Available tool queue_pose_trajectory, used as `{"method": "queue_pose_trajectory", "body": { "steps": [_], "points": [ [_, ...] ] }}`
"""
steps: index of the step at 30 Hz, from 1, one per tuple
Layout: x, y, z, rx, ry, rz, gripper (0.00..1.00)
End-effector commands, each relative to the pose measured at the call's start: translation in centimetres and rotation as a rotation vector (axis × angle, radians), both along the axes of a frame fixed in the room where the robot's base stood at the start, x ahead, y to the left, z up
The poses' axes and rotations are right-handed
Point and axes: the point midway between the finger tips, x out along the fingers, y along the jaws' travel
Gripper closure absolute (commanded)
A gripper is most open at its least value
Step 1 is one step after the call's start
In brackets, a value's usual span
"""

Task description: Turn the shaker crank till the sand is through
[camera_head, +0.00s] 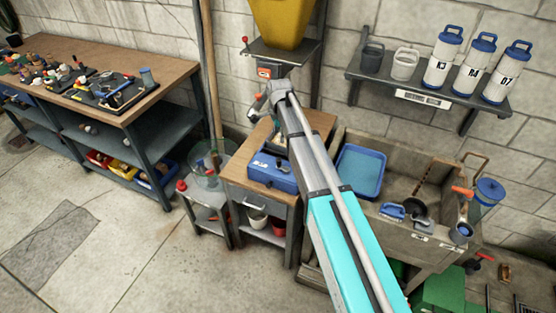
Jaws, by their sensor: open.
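A yellow hopper (283,18) stands on a dark bracket shelf against the wall, with an orange-marked spout part (268,71) under it. A small red-knobbed lever (245,40) sticks out at its left. My gripper (260,108) is at the far end of my arm, below the spout and above a wooden cabinet (240,178). It is small and partly covered by the wrist; I see nothing held. A blue box (272,172) sits on the cabinet, partly behind my arm. I cannot clearly make out the shaker crank or any sand.
A blue tray (362,172) rests at a concrete sink (415,165) on the right. A wall shelf (425,88) holds several white, blue-lidded canisters (443,58). A wooden workbench (130,109) stands left. Open floor (120,235) lies in front; a pole (210,70) leans near the cabinet.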

Motion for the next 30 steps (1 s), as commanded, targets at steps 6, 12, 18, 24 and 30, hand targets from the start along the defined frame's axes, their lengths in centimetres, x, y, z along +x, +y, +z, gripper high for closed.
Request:
{"method": "queue_pose_trajectory", "body": {
  "steps": [6, 12, 18, 24, 30],
  "points": [
    [0.0, 0.0, -0.4, 0.0, 0.0, 0.001, 0.32],
    [0.0, 0.0, -1.4, 0.0, 0.0, 0.002, 0.32],
    [0.0, 0.1, -2.9, 0.0, 0.0, 0.002, 0.32],
    [0.0, 0.1, -4.4, 0.0, 0.0, 0.003, 0.32],
    [0.0, 0.1, -5.9, 0.0, 0.0, 0.003, 0.32]
  ]
}}
